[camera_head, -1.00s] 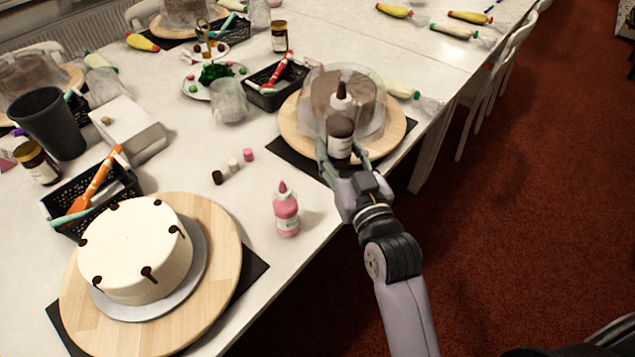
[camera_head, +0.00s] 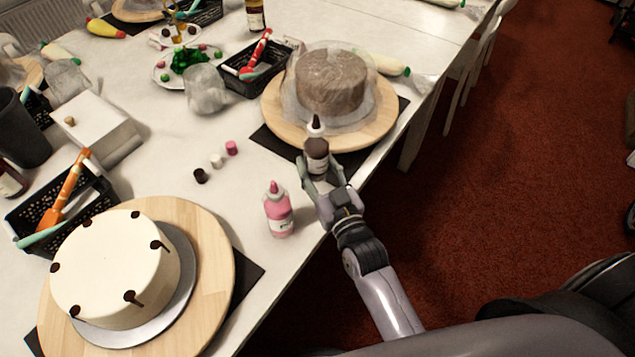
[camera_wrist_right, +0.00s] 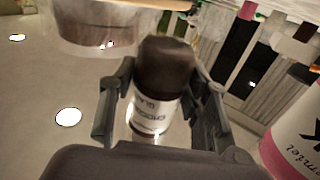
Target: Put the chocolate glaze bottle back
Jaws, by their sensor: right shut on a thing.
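The chocolate glaze bottle (camera_head: 317,156) is dark brown with a white collar and a dark pointed tip. My right gripper (camera_head: 322,180) is shut on it and holds it upright by the table's right edge, in front of the covered cake. In the right wrist view the bottle (camera_wrist_right: 160,90) is between the two fingers, its label partly readable. A pink glaze bottle (camera_head: 278,210) stands on the table to the left of my right gripper. It also shows at the right of the right wrist view (camera_wrist_right: 297,130). My left gripper is not in view.
A white cake (camera_head: 115,265) with dark drips stands on a wooden turntable (camera_head: 205,300) at front left. A covered brown cake (camera_head: 332,85) is on another turntable (camera_head: 285,125). Three small caps (camera_head: 217,161) lie between. Black baskets (camera_head: 35,205) stand at left and back.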

